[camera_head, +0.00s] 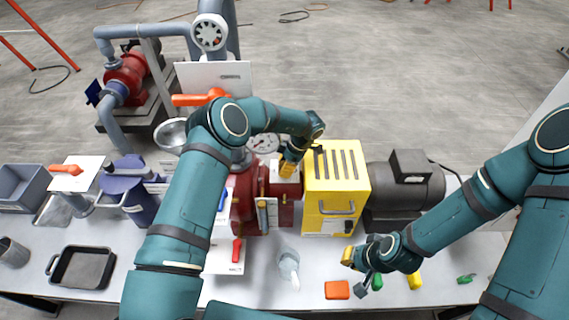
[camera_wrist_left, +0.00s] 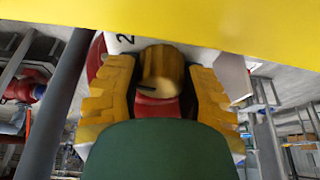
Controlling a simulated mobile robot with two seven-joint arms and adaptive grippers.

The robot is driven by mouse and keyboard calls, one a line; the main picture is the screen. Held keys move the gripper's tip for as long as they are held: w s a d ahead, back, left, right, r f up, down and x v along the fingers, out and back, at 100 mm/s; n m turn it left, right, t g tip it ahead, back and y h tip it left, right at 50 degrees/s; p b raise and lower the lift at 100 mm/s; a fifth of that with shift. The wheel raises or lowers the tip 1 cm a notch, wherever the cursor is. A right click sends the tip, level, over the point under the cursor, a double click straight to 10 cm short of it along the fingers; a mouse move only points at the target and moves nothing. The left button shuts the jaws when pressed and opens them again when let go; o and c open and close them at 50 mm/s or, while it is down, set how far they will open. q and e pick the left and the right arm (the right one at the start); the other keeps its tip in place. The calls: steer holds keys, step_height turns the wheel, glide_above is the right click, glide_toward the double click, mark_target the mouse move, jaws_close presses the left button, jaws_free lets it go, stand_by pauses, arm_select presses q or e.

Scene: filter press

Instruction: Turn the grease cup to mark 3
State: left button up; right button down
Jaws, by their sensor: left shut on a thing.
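The grease cup (camera_wrist_left: 160,70) is a brass-coloured knurled cap with a dark mark low on its side, seen in the left wrist view above a red part. A white plate behind it carries a "2" (camera_wrist_left: 124,39); other marks are hidden. My left gripper (camera_wrist_left: 160,90) has its yellow fingers on either side of the cup and is shut on it. In the head view my left gripper (camera_head: 289,167) reaches down over the red pump housing, beside the yellow guard, and covers the cup. My right gripper (camera_head: 352,262) hangs over the bench front; its finger gap is unclear.
The yellow slotted guard (camera_head: 337,190) stands close to the right of my left gripper, with a dark motor (camera_head: 405,190) beyond it. A clear bottle (camera_head: 289,265), an orange block (camera_head: 337,290) and a black tray (camera_head: 82,267) are on the bench front.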

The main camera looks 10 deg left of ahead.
arm_select(q)
steer(key=shift+s+f+m, duration=0.1)
steer(key=shift+m, duration=0.5)
steer(key=shift+p, duration=0.3)
steer(key=o, duration=1.2)
steer(key=shift+t, duration=0.3)
steer(key=v, duration=1.2)
steer(key=shift+d, duration=0.1)
